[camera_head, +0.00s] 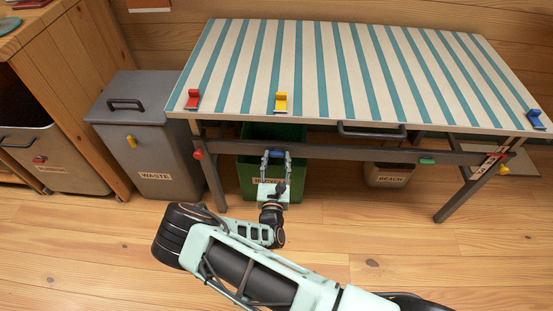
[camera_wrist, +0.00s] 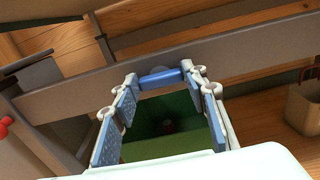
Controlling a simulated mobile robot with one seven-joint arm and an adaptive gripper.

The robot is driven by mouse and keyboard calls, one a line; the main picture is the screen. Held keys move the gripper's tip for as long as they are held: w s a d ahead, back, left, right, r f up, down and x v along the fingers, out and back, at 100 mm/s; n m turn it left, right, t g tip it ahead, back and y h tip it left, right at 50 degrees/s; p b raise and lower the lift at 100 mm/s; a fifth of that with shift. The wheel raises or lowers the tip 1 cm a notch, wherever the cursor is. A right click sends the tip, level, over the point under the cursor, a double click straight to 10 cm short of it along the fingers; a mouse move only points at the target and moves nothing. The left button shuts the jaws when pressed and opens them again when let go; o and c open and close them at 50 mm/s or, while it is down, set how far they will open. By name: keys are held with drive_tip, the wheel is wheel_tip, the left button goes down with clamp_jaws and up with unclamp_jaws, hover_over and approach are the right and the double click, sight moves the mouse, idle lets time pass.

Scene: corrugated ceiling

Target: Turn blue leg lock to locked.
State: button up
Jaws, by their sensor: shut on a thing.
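The blue leg lock (camera_head: 275,153) is on the grey rail under the striped table (camera_head: 310,75). In the wrist view it is a short blue bar (camera_wrist: 160,78) lying crosswise between my fingertips. My gripper (camera_head: 273,163) is at the rail and shut on the blue leg lock, with one finger at each end of the bar; the fingers also show in the wrist view (camera_wrist: 162,84). My fingers partly hide the lock in the head view, and I cannot tell its setting.
A red knob (camera_head: 197,154), green lock (camera_head: 427,161) and yellow lock (camera_head: 503,169) are also on the table frame. A green bin (camera_head: 250,180) stands behind my gripper.

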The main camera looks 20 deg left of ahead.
drive_tip(key=m+p, duration=0.3)
drive_tip(key=m, duration=0.1)
drive_tip(key=shift+d+r, duration=0.1)
drive_tip(key=shift+r, duration=0.05)
drive_tip(key=m+p, duration=0.2)
drive_tip(key=m, duration=0.3)
drive_tip(key=shift+d+p, duration=0.1)
drive_tip(key=shift+p, duration=0.2)
drive_tip(key=m, duration=0.1)
drive_tip(key=m+p, duration=0.1)
drive_tip(key=m, duration=0.2)
drive_tip(key=shift+f+m, duration=0.3)
drive_tip(key=shift+m, duration=0.1)
drive_tip(key=shift+f+m+p, duration=0.1)
drive_tip(key=shift+m+p, duration=0.55)
drive_tip(key=shift+m, duration=1.35)
drive_tip(key=o, duration=1.2)
drive_tip(key=shift+c, duration=0.2)
drive_tip(key=shift+s, duration=0.1)
